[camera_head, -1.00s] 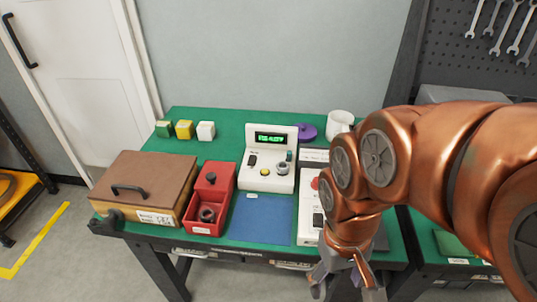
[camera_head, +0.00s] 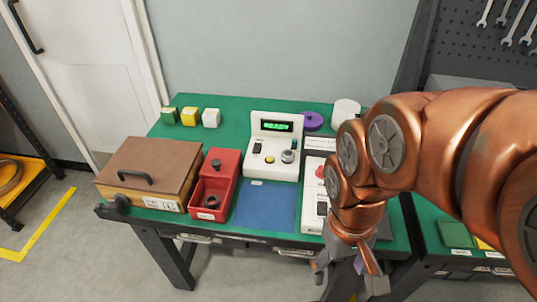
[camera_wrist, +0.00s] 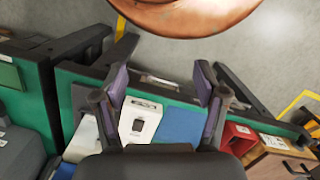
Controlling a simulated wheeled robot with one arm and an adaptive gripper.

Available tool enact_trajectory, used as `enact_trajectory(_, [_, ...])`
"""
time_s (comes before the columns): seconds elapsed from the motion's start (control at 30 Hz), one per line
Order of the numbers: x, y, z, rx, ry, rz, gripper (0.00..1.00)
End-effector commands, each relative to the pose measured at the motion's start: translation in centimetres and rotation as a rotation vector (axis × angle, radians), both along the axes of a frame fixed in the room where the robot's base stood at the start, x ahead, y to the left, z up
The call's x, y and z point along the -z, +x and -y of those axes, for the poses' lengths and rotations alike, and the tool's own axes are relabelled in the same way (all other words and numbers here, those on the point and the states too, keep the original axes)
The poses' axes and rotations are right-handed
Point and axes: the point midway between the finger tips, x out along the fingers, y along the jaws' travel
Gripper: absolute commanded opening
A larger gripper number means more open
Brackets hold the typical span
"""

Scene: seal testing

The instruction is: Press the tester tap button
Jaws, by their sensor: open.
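The white tester (camera_head: 272,143) stands at the back middle of the green bench, and its green display (camera_head: 276,126) reads READY. Its sloped front carries a yellow button (camera_head: 269,160), a black switch (camera_head: 257,146) and a grey round knob (camera_head: 288,156). I cannot tell by label which is the tap button. My gripper (camera_head: 347,280) is open and empty, hanging at the bench's front edge, to the right of the tester and well short of it. In the wrist view my gripper (camera_wrist: 160,82) shows its two fingers apart with nothing between them.
A red bin (camera_head: 214,185) and a brown-lidded box (camera_head: 147,168) are left. Small blocks (camera_head: 190,116), a purple disc (camera_head: 312,121) and a white mug (camera_head: 346,112) sit behind.

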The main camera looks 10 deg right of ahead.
Motion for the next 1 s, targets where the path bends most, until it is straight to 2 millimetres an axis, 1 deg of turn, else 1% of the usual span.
enact_trajectory(0.07, [0.00,0.00,0.00,0.000,0.000,0.000,0.72])
enact_trajectory(0.1, [0.00,0.00,0.00,0.000,0.000,0.000,0.70])
enact_trajectory(0.77, [0.00,0.00,0.00,0.000,0.000,0.000,0.01])
enact_trajectory(1.0, [0.00,0.00,0.00,0.000,0.000,0.000,0.00])
